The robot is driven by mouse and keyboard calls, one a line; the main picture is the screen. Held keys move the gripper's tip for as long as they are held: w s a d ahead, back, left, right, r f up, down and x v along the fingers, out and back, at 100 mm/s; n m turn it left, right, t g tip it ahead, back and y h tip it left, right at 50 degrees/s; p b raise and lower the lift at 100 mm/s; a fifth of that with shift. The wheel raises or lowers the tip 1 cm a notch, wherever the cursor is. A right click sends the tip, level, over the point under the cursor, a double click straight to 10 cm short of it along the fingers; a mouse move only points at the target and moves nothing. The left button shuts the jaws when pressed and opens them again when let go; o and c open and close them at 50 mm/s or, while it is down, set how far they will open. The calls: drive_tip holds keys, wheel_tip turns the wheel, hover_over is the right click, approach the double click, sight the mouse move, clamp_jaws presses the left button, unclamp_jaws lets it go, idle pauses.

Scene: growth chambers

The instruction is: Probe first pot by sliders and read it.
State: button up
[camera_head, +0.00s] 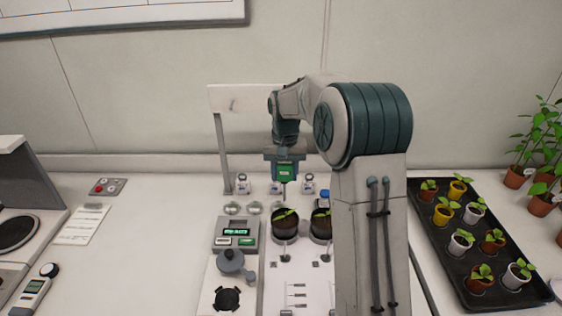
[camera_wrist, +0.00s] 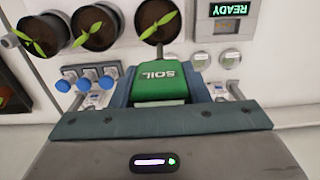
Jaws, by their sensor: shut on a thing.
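My gripper (camera_head: 285,160) is shut on a green probe (camera_head: 285,172) that points down. In the wrist view the probe (camera_wrist: 160,83) shows the word SOIL between the fingers. A thin tip hangs below it in the head view, apart from the soil as far as I can tell. The dark pot with a seedling (camera_head: 285,224) stands below and nearer the head camera; it also shows in the wrist view (camera_wrist: 158,20), nearest the display. A second pot (camera_head: 321,224) is beside it. Small lever-like parts (camera_head: 285,257) stand in front of the pots. A reader box (camera_head: 236,234) has lit green displays; one reads READY (camera_wrist: 228,10).
My arm hides the bench right of the second pot; the wrist view shows a third pot (camera_wrist: 40,35). Small bottles (camera_head: 242,184) stand behind. A round dark-knobbed device (camera_head: 231,262) is front left. A black seedling tray (camera_head: 464,280) is at right. The left bench is mostly clear.

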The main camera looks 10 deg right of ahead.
sight(285, 189)
drive_tip(key=shift+s+d+f+b, duration=0.1)
drive_tip(key=shift+f+b, duration=0.55)
drive_tip(key=shift+f, duration=0.15)
drive_tip(key=shift+f+b, duration=1.4)
drive_tip(key=shift+f, duration=0.65)
drive_tip(key=shift+f, duration=0.25)
drive_tip(key=shift+f+b, duration=1.55)
drive_tip(key=shift+f, duration=0.55)
drive_tip(key=o, duration=1.1)
